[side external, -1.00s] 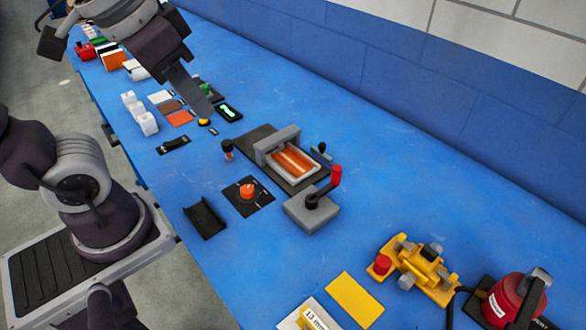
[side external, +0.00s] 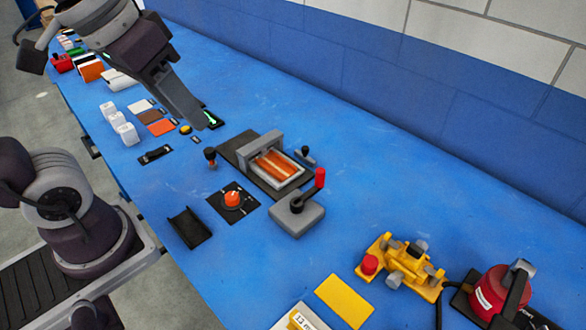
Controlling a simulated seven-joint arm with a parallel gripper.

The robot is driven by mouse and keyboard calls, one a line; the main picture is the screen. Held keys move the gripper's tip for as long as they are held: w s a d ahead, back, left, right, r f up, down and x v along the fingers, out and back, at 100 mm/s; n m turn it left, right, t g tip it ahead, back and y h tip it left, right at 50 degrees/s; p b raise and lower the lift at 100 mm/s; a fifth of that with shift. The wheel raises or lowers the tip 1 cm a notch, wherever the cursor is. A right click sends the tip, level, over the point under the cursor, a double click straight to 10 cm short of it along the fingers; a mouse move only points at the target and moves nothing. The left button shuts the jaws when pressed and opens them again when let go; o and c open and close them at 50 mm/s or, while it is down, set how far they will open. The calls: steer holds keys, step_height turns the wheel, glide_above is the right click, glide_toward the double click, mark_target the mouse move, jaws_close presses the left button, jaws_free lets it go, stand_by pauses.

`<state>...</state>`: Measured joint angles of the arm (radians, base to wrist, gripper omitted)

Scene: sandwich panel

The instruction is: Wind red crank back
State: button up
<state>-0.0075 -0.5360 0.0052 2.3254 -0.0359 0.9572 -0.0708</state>
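The red crank handle (side external: 320,178) stands upright on a dark arm that reaches up and right from a black hub. The hub sits on a grey block (side external: 298,218) on the blue bench. My gripper (side external: 203,122) is up and left of the crank, above the bench and well apart from it. It points down and right, seen edge-on as one grey shape, so its opening cannot be told. I see nothing held in it.
A grey frame (side external: 262,148) with a striped orange panel stands behind the crank block. A black-based red knob (side external: 232,199) and a black channel (side external: 188,228) lie to its left. A yellow fixture (side external: 402,265) and a red device (side external: 497,295) stand to the right.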

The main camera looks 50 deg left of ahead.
steer(key=w+n+g, duration=0.2)
steer(key=w+g, duration=0.1)
steer(key=w, duration=0.8)
steer(key=n+g+h, duration=0.3)
steer(key=n+g, duration=0.2)
steer(key=n, duration=0.1)
glide_above(321, 169)
steer(key=w+a, duration=0.2)
step_height(321, 169, down, 22)
steer(key=x, duration=0.6)
steer(key=shift+s+d+r, duration=0.1)
steer(key=shift+s, duration=0.1)
steer(key=shift+s+d+f, duration=0.1)
steer(key=shift+d+f, duration=0.05)
steer(key=shift+f, duration=0.3)
jaws_close()
